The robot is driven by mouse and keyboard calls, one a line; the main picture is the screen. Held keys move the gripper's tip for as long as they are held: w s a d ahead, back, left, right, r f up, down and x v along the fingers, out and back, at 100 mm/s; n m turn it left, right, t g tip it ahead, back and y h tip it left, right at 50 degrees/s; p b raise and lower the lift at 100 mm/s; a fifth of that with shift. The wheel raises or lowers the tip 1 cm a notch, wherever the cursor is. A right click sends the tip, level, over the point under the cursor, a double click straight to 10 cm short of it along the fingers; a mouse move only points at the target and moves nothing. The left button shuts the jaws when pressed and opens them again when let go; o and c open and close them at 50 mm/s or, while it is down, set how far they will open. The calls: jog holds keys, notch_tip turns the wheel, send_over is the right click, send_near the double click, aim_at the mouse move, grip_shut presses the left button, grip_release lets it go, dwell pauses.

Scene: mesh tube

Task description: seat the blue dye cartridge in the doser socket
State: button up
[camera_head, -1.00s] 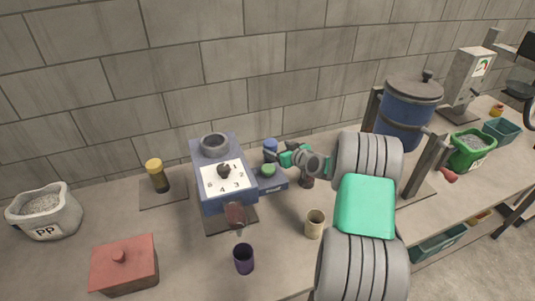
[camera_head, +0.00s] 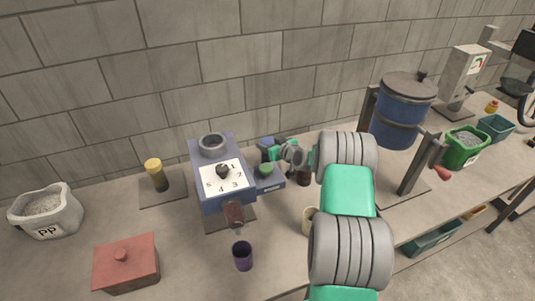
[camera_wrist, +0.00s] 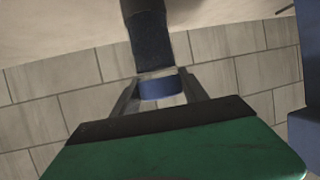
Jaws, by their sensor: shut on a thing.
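My gripper (camera_head: 270,152) is shut on the blue dye cartridge (camera_head: 265,142), behind the low block right of the blue doser (camera_head: 206,190). In the wrist view, the cartridge's blue band (camera_wrist: 160,88) sits between my two fingers, and its dark body (camera_wrist: 150,38) extends from it towards the top of the picture. The low block bears a green button (camera_head: 266,169). In the head view, my gripper and the block hide the cartridge's lower part. I cannot pick out the socket or tell whether the cartridge touches it.
A yellow-capped cartridge (camera_head: 154,166) stands left of the doser. A purple cup (camera_head: 242,256) and a red lidded box (camera_head: 125,262) are in front. A brown object (camera_head: 304,178) and a beige cup (camera_head: 307,222) stand near my arm. A blue drum (camera_head: 398,125) is at right.

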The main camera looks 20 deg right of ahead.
grip_shut()
jog(key=shift+r, duration=0.15)
dwell(0.4)
